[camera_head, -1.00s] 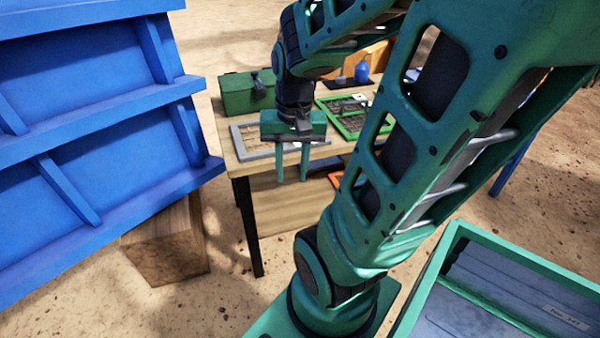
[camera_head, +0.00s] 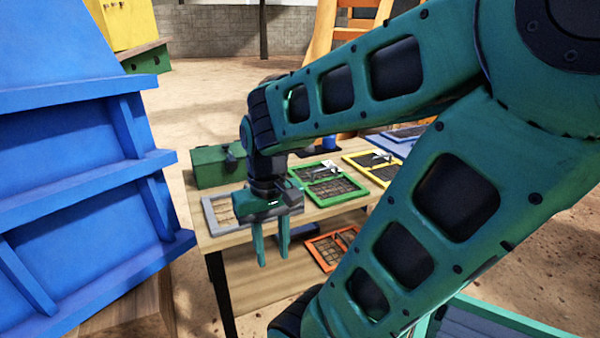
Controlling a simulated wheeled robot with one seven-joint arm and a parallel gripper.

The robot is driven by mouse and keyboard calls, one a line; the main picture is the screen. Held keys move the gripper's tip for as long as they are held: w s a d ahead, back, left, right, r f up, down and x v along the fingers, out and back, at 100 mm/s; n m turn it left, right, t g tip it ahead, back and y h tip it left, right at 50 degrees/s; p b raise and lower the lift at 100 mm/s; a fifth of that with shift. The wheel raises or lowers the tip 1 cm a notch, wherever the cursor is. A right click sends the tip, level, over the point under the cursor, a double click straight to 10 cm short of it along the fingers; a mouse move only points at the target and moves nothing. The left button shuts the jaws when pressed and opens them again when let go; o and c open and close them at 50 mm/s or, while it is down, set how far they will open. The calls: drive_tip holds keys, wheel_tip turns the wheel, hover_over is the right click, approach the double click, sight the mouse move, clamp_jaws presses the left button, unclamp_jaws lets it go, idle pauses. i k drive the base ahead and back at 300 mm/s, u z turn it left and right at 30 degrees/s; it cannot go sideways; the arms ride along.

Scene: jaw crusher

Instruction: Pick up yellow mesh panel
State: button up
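The yellow mesh panel (camera_head: 372,167) lies flat on the wooden table, to the right of a green-framed panel and partly behind my arm. A grey tool-like item and a white tag seem to rest on it. My gripper (camera_head: 271,248) hangs fingers down at the table's front edge, to the left of the yellow panel and nearer the camera. Its two green fingers are apart with nothing between them.
On the table (camera_head: 222,241) are a grey-framed panel (camera_head: 215,222), a green-framed panel (camera_head: 329,187), a blue-framed panel (camera_head: 405,136) and a green toolbox (camera_head: 213,167). A large blue structure (camera_head: 75,160) stands left.

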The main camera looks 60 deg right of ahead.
sight(381, 161)
drive_tip(key=z, duration=2.2)
